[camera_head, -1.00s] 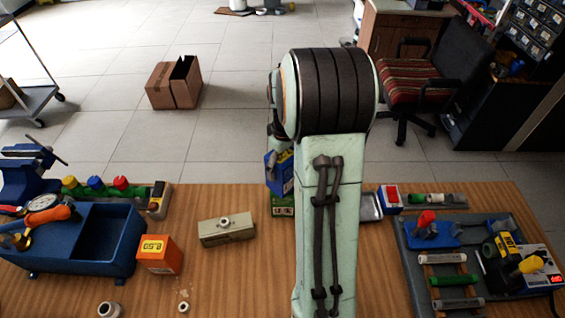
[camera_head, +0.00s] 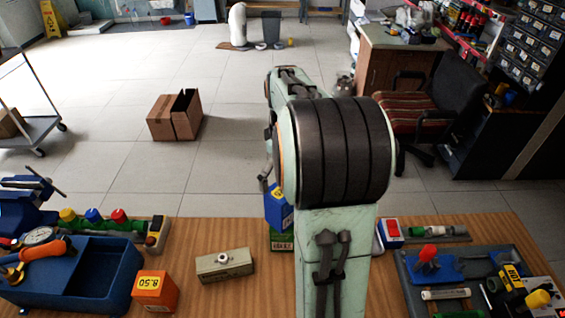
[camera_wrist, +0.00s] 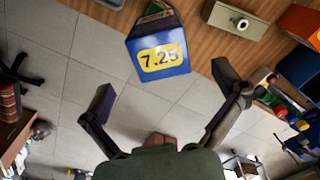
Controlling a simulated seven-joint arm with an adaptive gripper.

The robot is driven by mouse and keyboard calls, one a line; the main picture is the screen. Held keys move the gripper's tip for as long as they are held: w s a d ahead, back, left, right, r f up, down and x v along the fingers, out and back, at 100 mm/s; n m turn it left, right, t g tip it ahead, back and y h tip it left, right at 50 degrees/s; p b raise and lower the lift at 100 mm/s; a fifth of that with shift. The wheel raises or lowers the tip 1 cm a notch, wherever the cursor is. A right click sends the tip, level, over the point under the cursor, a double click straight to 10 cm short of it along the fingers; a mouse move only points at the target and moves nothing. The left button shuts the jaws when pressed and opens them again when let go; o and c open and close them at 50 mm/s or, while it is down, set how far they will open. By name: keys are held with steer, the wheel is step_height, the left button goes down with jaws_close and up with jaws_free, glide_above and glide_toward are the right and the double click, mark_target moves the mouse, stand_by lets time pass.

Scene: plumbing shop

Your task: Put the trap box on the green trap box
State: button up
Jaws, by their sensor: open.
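A blue box (camera_head: 278,208) with a yellow label, which I take to be the trap box, stands on the green box (camera_head: 281,241) near the table's far edge. The two look aligned, though my arm hides part of their right side.
A beige block (camera_head: 225,265) and an orange box (camera_head: 155,291) stand left of the stack. A blue bin (camera_head: 75,270) is farther left. A grey tray with tools (camera_head: 470,275) and a red-topped box (camera_head: 390,233) are right.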

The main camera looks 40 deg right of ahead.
step_height(320, 180, up, 4)
steer(key=shift+r, duration=0.1)
steer(key=shift+a, duration=0.15)
steer(key=s+a+r, duration=0.1)
steer(key=s+a, duration=0.3)
steer(key=a, duration=0.9)
steer(key=s+a+f+n, duration=0.1)
steer(key=s+a+f, duration=0.3)
steer(key=s+a, duration=0.7)
steer(key=shift+s+a+f+y, duration=0.25)
steer(key=shift+s+f+y, duration=0.15)
steer(key=shift+s, duration=0.2)
